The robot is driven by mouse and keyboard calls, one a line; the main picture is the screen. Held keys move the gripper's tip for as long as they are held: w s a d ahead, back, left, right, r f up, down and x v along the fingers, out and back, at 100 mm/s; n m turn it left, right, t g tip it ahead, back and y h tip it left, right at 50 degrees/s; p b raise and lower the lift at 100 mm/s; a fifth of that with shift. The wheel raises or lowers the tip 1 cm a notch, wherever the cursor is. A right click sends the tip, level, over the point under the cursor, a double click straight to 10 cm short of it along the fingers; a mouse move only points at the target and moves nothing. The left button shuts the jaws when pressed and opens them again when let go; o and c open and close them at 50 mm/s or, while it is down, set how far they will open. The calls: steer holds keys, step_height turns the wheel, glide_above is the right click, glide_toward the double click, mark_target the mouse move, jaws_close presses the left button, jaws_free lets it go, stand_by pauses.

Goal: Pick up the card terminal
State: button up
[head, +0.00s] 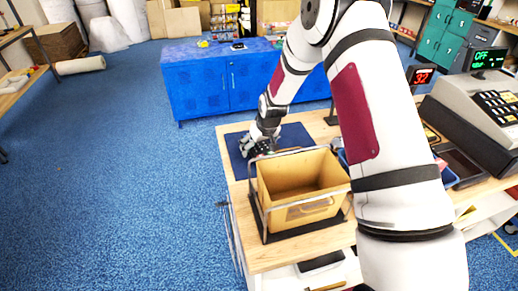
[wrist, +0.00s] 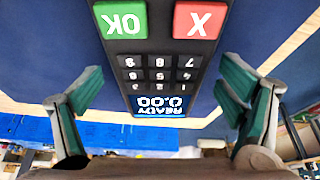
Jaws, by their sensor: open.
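The card terminal (wrist: 158,70) fills the middle of the wrist view. It is dark, with a green OK key, a red X key, small number keys and a lit screen reading READY 0.00, all upside down in the picture. My gripper (wrist: 160,88) is open, one green-padded finger on each side of the terminal, with gaps visible on both sides. In the head view my gripper (head: 256,148) is low over the blue mat (head: 292,134) on the wooden counter. The terminal is mostly hidden there by my gripper and arm.
A tan crate (head: 290,205) in a metal frame stands on the counter (head: 270,258) just in front of the mat. A cash register (head: 480,105) is at the right. A blue cabinet (head: 205,85) stands behind. Open floor lies to the left.

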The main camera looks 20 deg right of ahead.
mark_target(259, 146)
steer(key=c, duration=1.5)
steer(key=shift+c, duration=0.2)
steer(key=shift+r, duration=0.15)
step_height(259, 146, up, 10)
steer(key=b, duration=0.1)
steer(key=shift+b, duration=0.35)
steer(key=o, duration=0.9)
steer(key=c, duration=0.4)
